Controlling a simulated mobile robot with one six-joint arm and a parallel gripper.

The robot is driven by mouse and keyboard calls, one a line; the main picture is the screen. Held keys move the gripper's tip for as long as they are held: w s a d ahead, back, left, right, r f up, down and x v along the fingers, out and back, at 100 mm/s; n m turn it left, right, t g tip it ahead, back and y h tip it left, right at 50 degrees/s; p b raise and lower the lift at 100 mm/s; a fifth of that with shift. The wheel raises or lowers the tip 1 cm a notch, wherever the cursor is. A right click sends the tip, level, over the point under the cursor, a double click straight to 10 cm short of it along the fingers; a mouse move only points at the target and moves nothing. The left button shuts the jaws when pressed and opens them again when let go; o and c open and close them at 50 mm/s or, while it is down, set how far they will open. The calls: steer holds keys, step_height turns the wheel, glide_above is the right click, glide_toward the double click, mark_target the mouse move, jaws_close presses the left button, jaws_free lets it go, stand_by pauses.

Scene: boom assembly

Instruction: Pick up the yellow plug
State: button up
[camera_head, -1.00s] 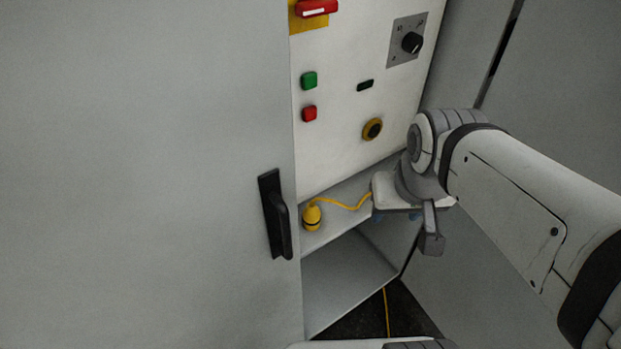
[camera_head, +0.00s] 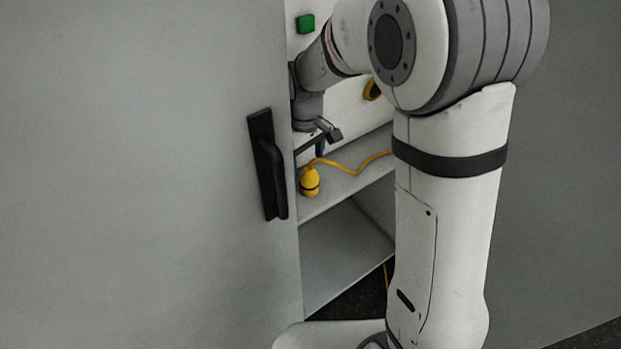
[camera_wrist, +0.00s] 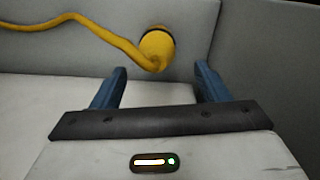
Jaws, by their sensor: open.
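The yellow plug (camera_head: 310,181) stands on the ledge below the control panel, near the left end beside the cabinet door. It has a dark band and a yellow cable (camera_head: 350,168) running from its top to the right. In the wrist view the plug (camera_wrist: 157,46) lies just beyond my gripper (camera_wrist: 160,75), roughly between the lines of its two blue fingers. The fingers are open with nothing between them. In the head view my gripper is mostly hidden by the door edge and my wrist, just above and behind the plug.
A grey door with a black handle (camera_head: 267,165) stands close on the left. A green button (camera_head: 306,24) is on the panel above; my arm hides much of the panel. A lower shelf (camera_head: 340,255) is empty. A side wall (camera_head: 570,180) is on the right.

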mark_target(309, 178)
steer(key=f, duration=0.4)
steer(key=f+p, duration=0.1)
steer(key=f, duration=0.2)
steer(key=shift+d, duration=0.3)
steer(key=shift+c, duration=0.2)
steer(key=c, duration=1.2)
